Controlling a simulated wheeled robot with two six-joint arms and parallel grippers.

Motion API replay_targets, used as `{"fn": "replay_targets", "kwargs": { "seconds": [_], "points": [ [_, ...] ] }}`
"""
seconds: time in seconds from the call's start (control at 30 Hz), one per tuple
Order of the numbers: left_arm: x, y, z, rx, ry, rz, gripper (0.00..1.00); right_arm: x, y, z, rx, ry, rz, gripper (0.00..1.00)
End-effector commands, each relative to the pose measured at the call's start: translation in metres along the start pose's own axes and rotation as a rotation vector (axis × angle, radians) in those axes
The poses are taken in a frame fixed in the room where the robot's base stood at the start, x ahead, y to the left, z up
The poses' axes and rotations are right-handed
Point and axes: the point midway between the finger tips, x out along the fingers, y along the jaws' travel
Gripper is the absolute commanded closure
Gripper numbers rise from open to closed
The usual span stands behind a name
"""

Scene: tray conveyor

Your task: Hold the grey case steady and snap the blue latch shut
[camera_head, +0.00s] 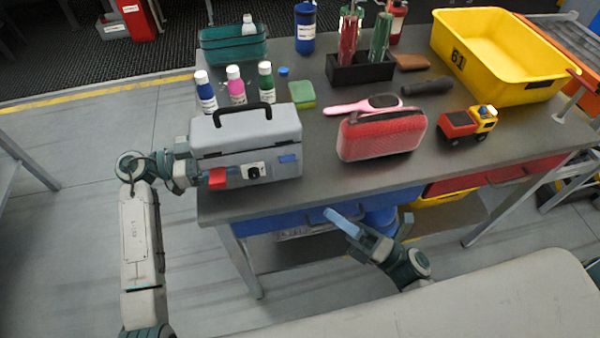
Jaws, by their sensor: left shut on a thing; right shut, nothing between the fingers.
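The grey case (245,134) stands upright on the table's near left part, its black handle on top. Its front carries a blue latch (288,159) at the right, a black-and-white clasp (253,171) in the middle and a red piece (217,178) at the left. Whether the blue latch is fully closed is too small to tell. My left gripper (198,172) is shut on the case at its left side; its fingertips are partly hidden. My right gripper (350,222) is shut and empty, below and right of the case, in front of the table edge, apart from the case.
A red pouch (382,136) lies right of the case, with a pink brush (362,106) behind it. Several bottles and a green sponge (302,95) stand behind the case. A toy truck (468,124) and a yellow bin (500,85) are at the right.

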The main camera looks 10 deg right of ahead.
Motion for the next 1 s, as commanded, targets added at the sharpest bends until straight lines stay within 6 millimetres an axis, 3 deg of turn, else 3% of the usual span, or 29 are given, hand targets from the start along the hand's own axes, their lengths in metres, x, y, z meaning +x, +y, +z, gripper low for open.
{"fn": "replay_targets", "kwargs": {
  "seconds": [0.43, 0.7, 1.0],
  "points": [
    [0.000, 0.000, -0.001, 0.002, 0.002, 0.000, 0.71, 0.088, 0.001, 0.003, -0.005, -0.002, 0.005, 1.00],
    [0.000, 0.000, -0.001, 0.002, 0.002, 0.000, 0.71, 0.109, 0.001, 0.026, -0.005, 0.002, 0.002, 1.00],
    [0.000, 0.000, -0.001, 0.001, 0.002, 0.000, 0.71, 0.111, 0.001, 0.029, -0.004, 0.001, 0.001, 1.00]
  ]
}}
